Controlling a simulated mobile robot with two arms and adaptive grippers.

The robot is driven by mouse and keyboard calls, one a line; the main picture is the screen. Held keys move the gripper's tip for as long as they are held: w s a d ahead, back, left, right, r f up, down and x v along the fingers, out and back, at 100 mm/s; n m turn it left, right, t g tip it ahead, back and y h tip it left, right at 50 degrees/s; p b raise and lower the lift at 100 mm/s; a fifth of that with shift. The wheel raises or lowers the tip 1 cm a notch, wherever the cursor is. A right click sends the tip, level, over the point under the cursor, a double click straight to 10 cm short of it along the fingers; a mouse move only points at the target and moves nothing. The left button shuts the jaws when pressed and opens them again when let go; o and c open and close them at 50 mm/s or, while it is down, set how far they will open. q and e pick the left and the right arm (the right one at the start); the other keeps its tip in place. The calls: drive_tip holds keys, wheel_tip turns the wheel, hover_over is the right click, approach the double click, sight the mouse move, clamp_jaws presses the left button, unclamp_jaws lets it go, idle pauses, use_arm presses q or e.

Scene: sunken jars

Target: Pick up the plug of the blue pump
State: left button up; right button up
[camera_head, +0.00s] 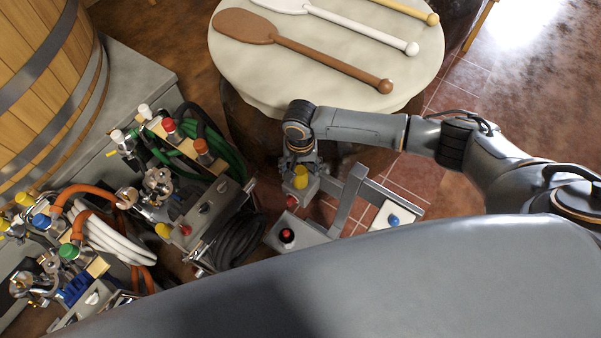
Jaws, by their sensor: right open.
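My right gripper (301,167) is open and points down over a grey stand with pale boxes. A yellow cap (301,178) on one box is just below it; I cannot tell if they touch. A blue knob (393,220) sits on the white box at the stand's right end. At the left, a blue cap (40,221) and a ribbed blue part (76,289) show among pumps with hoses. I cannot tell which of these pumps is the blue pump, or which part is its plug. My left gripper is not in view.
A round cloth-covered table (235,62) with several paddles stands at the top. A wooden barrel (45,75) stands on a grey block at the left. A dark-topped red cap (287,236) is on the stand's near box. Red floor tiles (415,175) show at the right.

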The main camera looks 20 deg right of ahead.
sight(300, 170)
drive_tip(key=shift+f, duration=1.55)
drive_tip(key=c, duration=1.4)
drive_tip(key=shift+o, duration=0.2)
drive_tip(key=shift+r, duration=0.1)
